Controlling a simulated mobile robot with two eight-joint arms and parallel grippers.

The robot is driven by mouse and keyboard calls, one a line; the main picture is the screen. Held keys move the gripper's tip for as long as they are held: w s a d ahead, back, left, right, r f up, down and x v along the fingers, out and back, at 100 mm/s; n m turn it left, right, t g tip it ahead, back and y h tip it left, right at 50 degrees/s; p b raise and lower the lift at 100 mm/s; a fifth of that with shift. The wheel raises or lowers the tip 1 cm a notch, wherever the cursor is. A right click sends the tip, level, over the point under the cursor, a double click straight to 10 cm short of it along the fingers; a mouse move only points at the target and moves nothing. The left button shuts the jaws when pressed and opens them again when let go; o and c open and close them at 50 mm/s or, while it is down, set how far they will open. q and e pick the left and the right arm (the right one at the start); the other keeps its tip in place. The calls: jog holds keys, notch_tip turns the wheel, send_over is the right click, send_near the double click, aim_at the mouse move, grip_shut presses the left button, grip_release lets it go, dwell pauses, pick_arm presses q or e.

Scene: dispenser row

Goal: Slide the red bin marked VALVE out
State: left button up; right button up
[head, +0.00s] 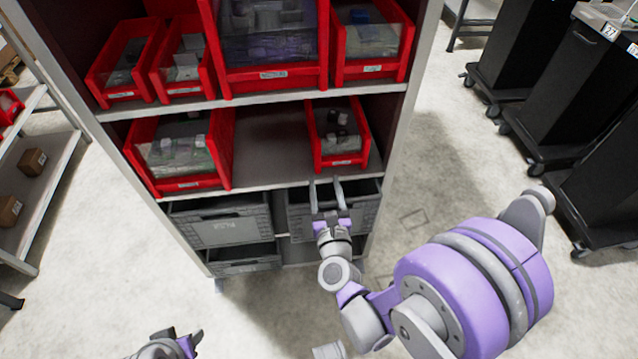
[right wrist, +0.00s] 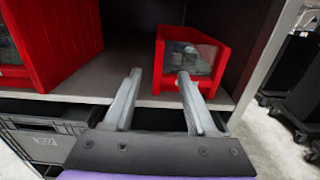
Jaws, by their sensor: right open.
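A small red bin (head: 345,158) with grey and white parts stands at the right of the middle shelf. Its front label is too small to read, so I cannot confirm VALVE. It also shows in the right wrist view (right wrist: 160,70), straight beyond the fingers. My right gripper (head: 326,183) is open and empty, its two fingers apart just in front of and below this bin's front. In the right wrist view, the gripper (right wrist: 159,76) points at the bin with no clear contact. My left gripper (head: 188,344) is only partly visible at the bottom edge; its jaws are unclear.
A larger red bin (head: 190,184) stands left on the same shelf (head: 262,180), with a bare gap between them. Several red bins fill the shelf above. Grey crates (head: 225,232) sit below. Black carts (head: 575,80) stand at right; the floor (head: 420,130) between is clear.

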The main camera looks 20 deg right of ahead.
aim_at(318, 149)
jog(key=shift+s, duration=0.1)
jog(key=x, duration=1.1)
jog(key=shift+p, duration=0.3)
grip_shut()
dwell(1.2)
